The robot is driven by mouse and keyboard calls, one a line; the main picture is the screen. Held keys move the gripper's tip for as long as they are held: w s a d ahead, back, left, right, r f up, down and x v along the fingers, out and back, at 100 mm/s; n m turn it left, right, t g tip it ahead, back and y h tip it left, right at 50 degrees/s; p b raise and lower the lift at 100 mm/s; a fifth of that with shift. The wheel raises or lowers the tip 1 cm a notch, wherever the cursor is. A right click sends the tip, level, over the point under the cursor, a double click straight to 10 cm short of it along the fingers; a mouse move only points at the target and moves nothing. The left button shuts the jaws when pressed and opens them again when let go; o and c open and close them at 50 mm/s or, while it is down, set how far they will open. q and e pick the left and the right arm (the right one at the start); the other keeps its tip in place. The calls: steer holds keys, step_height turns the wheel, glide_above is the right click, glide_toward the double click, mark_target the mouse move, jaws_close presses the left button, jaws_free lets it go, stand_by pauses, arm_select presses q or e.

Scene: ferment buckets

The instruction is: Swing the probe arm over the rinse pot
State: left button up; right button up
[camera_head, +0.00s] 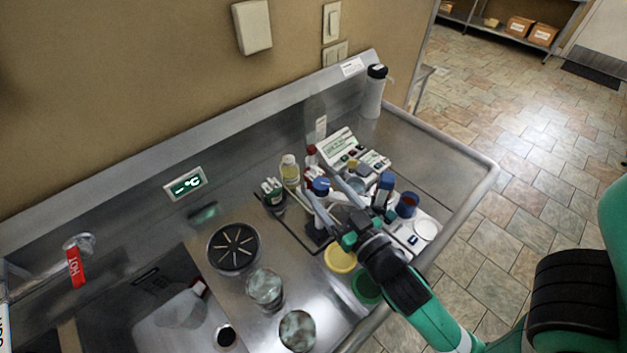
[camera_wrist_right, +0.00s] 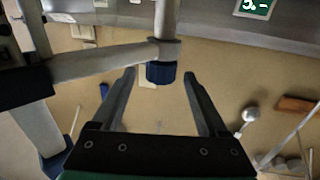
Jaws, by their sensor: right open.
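The probe arm is a grey bar (camera_wrist_right: 105,62) in the right wrist view. It runs from a post with a dark clamp (camera_wrist_right: 22,86) to an upright probe with a blue cap (camera_wrist_right: 161,73). In the head view the blue cap (camera_head: 321,186) and the post's blue top (camera_head: 386,181) show among the bench items. My right gripper (camera_wrist_right: 160,82) is open, its fingers on either side of the blue-capped end, with visible gaps. It also shows in the head view (camera_head: 323,188). I cannot tell which vessel is the rinse pot. My left gripper is out of view.
A blue cup (camera_head: 407,204) and a white dish (camera_head: 426,229) stand right of the gripper. A meter (camera_head: 338,146) and a yellow-topped bottle (camera_head: 289,168) stand behind. Yellow (camera_head: 340,260) and green (camera_head: 366,288) discs lie in front, glass jars (camera_head: 265,288) left.

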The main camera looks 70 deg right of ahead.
mark_target(317, 178)
steer(key=p+x, duration=0.1)
steer(key=x, duration=0.4)
steer(key=shift+r, duration=0.1)
steer(key=shift+w+d, duration=0.3)
steer(key=shift+w, duration=0.1)
jaws_close()
stand_by(0.9)
